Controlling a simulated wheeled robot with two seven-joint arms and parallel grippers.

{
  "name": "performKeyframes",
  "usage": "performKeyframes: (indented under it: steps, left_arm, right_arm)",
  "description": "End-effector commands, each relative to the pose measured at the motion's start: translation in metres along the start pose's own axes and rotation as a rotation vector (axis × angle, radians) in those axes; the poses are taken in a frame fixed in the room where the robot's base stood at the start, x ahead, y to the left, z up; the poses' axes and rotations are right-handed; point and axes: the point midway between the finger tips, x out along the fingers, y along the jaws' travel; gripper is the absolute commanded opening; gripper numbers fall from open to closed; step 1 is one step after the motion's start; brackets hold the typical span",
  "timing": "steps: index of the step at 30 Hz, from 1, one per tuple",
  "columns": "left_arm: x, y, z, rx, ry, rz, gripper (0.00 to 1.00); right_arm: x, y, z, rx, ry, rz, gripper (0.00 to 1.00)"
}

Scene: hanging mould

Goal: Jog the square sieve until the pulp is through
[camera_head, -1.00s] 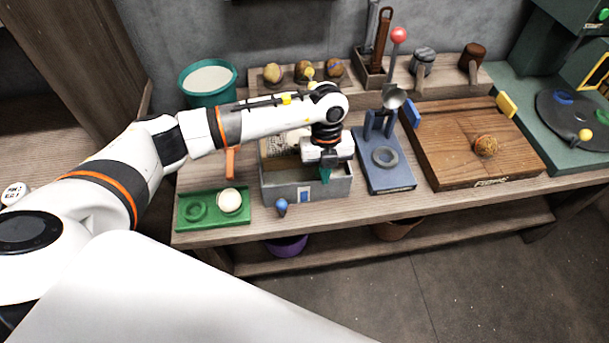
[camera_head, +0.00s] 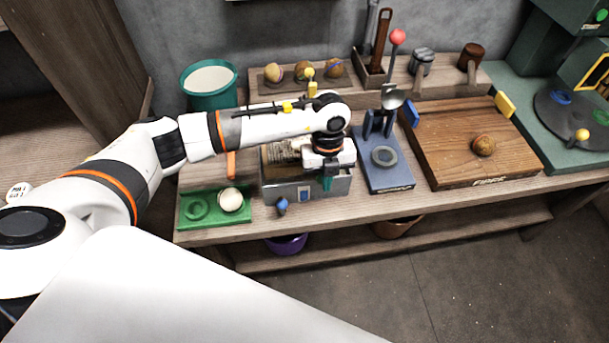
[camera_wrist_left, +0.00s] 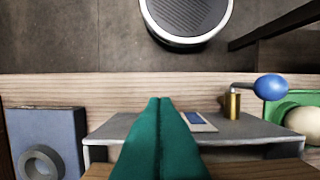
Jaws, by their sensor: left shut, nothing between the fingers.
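The grey box (camera_head: 312,190) stands at the front of the bench, with a blue and white plate and a blue-knobbed tap on its front wall. Inside it is a brown wooden frame, which looks like the square sieve (camera_head: 272,166); its wooden edge also shows in the left wrist view (camera_wrist_left: 262,168). A pale, textured patch shows at its back left, but I cannot tell how much of it is pulp. My left gripper (camera_head: 327,184), with green fingers, points down at the box's front right. Its fingers (camera_wrist_left: 160,102) are shut and empty. My left arm hides much of the sieve. My right gripper is out of view.
A green tray (camera_head: 240,217) with a pale ball stands left of the box. A blue stand (camera_head: 396,178) with a grey ring is close on the right, then a wooden board (camera_head: 455,170). A teal bucket (camera_head: 190,96) stands behind my forearm.

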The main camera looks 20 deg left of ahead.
Motion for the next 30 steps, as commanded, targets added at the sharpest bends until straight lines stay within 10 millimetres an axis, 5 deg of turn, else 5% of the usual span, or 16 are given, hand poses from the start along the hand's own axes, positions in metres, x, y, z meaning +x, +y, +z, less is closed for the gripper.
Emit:
performKeyframes:
  steps: [6, 18, 30]
  left_arm:
    - [-0.003, -0.001, -0.028, -0.002, 0.003, -0.001, 0.0]
    - [0.002, -0.001, 0.023, 0.0, 0.001, -0.003, 0.0]
    - [0.004, -0.001, 0.025, -0.001, 0.001, -0.001, 0.0]
  right_arm:
    - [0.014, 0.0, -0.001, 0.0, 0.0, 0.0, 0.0]
    - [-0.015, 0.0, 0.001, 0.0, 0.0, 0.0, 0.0]
    - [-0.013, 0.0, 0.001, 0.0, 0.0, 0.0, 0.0]
